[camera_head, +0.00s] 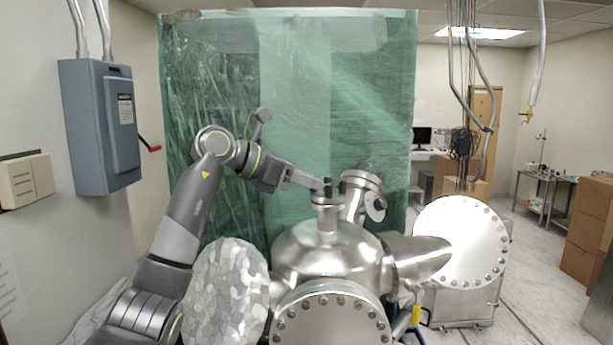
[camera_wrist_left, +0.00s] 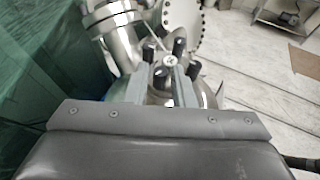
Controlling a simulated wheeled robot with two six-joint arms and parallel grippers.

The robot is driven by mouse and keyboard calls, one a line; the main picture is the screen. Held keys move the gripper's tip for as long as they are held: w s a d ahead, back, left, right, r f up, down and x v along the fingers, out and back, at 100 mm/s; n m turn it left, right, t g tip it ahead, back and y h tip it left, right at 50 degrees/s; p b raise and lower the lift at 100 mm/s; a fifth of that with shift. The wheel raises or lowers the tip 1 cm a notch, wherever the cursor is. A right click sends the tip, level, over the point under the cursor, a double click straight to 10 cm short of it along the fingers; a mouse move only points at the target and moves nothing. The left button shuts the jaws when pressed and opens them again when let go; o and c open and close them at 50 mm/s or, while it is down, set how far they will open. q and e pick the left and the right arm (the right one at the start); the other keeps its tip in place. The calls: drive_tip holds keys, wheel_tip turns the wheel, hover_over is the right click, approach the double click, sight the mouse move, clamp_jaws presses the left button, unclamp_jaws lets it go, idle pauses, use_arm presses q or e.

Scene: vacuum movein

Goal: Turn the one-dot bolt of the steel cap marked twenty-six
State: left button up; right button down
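The steel chamber (camera_head: 325,252) has a narrow upright port topped by a small steel cap (camera_head: 328,200). My left gripper (camera_head: 322,185) is at this cap, reaching in from the left. In the left wrist view several black bolts stand around the cap's pale centre mark (camera_wrist_left: 170,60). The left gripper's two grey fingers (camera_wrist_left: 162,82) are apart, with a near black bolt (camera_wrist_left: 161,76) between them; some gap seems to show beside it. The number and the dots are too small to read. My right gripper is not in view.
A tilted port (camera_head: 361,190) rises close to the right of the cap. A large round flange (camera_head: 460,240) stands at the right. A green plastic curtain (camera_head: 290,100) hangs behind. A grey switch box (camera_head: 98,125) is on the left wall.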

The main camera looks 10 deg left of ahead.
use_arm(q)
clamp_jaws()
drive_tip(key=shift+d+f+b, duration=0.1)
drive_tip(key=shift+f+b, duration=0.1)
drive_tip(key=shift+b, duration=0.35)
drive_tip(key=shift+s+r+n+t+y+b, duration=0.1)
drive_tip(key=shift+r+n+t+y+b, duration=0.1)
drive_tip(key=shift+n+t+y+b, duration=0.45)
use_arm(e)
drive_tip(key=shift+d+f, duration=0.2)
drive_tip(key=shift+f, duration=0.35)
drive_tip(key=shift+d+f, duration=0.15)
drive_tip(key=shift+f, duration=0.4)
use_arm(q)
unclamp_jaws()
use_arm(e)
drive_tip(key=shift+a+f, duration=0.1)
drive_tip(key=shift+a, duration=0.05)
